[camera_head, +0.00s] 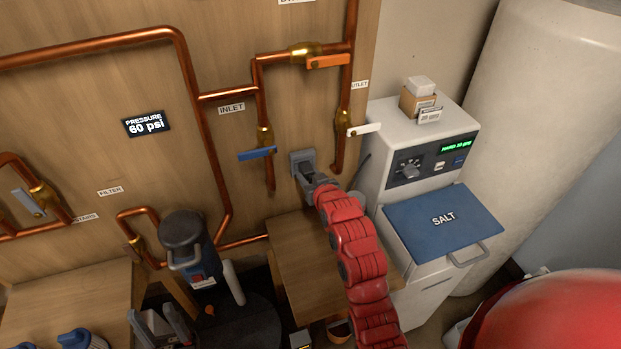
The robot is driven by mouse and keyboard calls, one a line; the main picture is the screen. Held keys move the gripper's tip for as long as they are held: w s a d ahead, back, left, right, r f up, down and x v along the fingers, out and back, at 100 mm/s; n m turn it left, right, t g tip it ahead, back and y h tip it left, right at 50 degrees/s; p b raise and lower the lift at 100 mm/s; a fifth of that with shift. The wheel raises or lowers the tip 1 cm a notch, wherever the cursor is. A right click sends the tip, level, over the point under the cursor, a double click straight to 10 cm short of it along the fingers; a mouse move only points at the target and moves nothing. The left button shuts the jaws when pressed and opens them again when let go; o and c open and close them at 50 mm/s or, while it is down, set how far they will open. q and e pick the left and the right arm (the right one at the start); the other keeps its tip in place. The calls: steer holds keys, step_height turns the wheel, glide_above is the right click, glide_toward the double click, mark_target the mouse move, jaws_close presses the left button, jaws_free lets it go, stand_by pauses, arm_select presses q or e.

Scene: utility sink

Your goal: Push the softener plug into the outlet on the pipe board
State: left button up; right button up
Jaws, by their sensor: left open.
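My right gripper (313,182), at the end of the red arm, is shut around the plug, right up at the outlet. Its fingertips are small and partly hidden. A dark cable (362,167) shows by the side of the white softener (375,140). My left gripper (163,322) is open and empty at the lower left, well away from the outlet.
Copper pipes with a blue lever (257,153), a white lever (364,129) and an orange lever (328,62) surround the outlet. A wooden stand (290,250) is below it. The softener with its blue salt lid (440,222) stands at right.

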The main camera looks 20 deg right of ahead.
steer(key=o, duration=0.4)
steer(key=shift+w, duration=0.1)
steer(key=shift+b+v, duration=0.4)
steer(key=shift+v, duration=0.35)
steer(key=p+v, duration=1.2)
steer(key=v, duration=0.4)
steer(key=shift+r, duration=0.1)
